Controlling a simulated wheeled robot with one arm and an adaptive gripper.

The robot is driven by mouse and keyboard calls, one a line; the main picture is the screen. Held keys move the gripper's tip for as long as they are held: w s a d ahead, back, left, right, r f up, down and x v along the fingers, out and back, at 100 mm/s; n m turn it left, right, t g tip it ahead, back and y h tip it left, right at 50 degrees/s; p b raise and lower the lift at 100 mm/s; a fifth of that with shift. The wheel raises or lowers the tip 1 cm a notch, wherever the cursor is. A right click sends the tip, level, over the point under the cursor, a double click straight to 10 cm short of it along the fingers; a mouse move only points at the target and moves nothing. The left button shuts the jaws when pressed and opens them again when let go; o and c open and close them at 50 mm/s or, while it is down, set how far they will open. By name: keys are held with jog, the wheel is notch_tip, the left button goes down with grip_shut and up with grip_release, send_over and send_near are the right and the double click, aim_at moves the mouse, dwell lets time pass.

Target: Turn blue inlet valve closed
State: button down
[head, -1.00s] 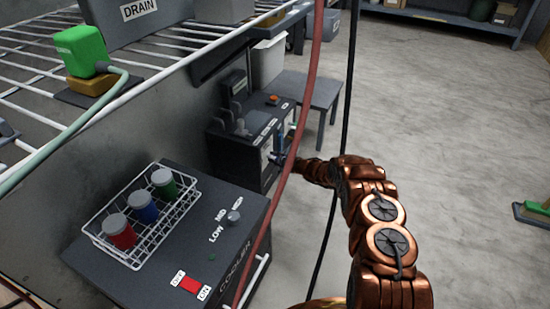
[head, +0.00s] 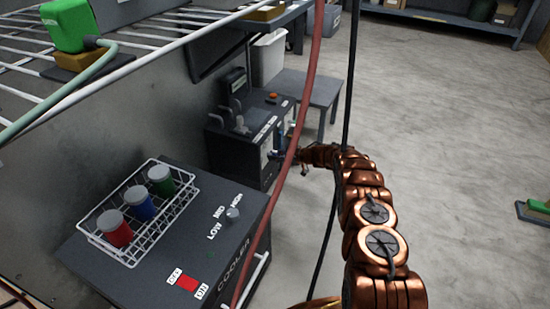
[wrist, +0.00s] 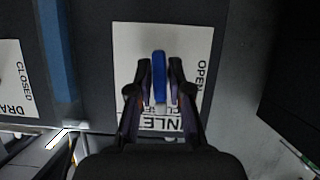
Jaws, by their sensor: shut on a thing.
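The blue inlet valve handle (wrist: 159,72) stands upright in the wrist view, in front of a white plate (wrist: 128,50). The plate reads OPEN at its right side and has a partly hidden INLET label at the bottom. My gripper (wrist: 160,72) is shut on the handle, with one dark finger on each side. In the head view my gripper (head: 276,156) is at the front face of a dark machine box (head: 240,152). The handle is small and hard to make out there.
A second plate (wrist: 12,75) marked DRAIN and CLOSED is left of the inlet plate. A red hose (head: 304,110) and a black cable (head: 346,100) hang near my arm. The cooler box (head: 165,245) carries a wire rack of jars. Floor at right is mostly clear.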

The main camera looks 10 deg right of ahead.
jog(key=shift+m+g, duration=0.3)
jog(key=shift+m, duration=0.2)
jog(key=c, duration=1.2)
grip_release()
jog(key=v, duration=1.2)
jog(key=shift+f, duration=0.1)
